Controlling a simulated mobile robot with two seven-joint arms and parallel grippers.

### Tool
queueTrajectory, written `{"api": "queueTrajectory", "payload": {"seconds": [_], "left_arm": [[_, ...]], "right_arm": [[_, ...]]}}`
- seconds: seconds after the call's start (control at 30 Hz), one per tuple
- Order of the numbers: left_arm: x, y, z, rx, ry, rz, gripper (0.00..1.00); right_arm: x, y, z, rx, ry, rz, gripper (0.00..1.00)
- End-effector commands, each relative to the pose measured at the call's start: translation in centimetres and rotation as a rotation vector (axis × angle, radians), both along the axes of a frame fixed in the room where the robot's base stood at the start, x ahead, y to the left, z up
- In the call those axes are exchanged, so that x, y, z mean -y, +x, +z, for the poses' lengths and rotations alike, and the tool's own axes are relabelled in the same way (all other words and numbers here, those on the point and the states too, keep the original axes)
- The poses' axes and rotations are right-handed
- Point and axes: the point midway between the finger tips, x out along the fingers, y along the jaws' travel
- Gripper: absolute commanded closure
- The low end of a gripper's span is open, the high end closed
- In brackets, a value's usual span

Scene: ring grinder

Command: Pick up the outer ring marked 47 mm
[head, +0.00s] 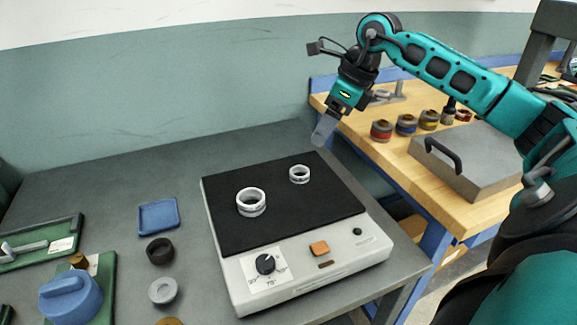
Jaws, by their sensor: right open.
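Two shiny metal rings lie flat on the black top of a heater-like device. The larger ring (252,210) is near the middle left of the black top. The smaller ring (300,180) is farther back and to the right. No 47 mm marking is legible on either ring, so I cannot tell which one bears it. My right gripper (323,132) points down beyond the back right of the black top, above and apart from the rings. It is open and empty. My left gripper is not in view.
The device (310,276) has a dial and an orange button in front. To its left are a blue tray (158,216), a black ring (160,251), a grey ring (163,291) and a blue knob-like part (70,298). A wooden bench (400,150) with colored cans stands at right.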

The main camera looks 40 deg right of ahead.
Motion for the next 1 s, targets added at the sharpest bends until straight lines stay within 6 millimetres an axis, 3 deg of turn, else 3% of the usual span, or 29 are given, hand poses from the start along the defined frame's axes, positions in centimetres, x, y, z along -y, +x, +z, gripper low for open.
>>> {"api": "queueTrajectory", "payload": {"seconds": [0.3,0.57,0.8,1.0], "left_arm": [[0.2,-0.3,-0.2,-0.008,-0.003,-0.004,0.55],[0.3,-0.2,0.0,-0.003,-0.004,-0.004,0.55],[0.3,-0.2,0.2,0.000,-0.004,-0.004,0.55],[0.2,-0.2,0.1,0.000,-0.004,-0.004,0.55]], "right_arm": [[-1.3,1.8,-5.3,-0.004,0.006,0.001,0.20],[-1.7,2.4,-7.3,-0.004,0.005,0.001,0.20],[-2.6,3.3,-10.6,-0.004,0.006,0.002,0.20],[-2.7,3.8,-11.7,-0.001,0.003,0.000,0.20]]}}
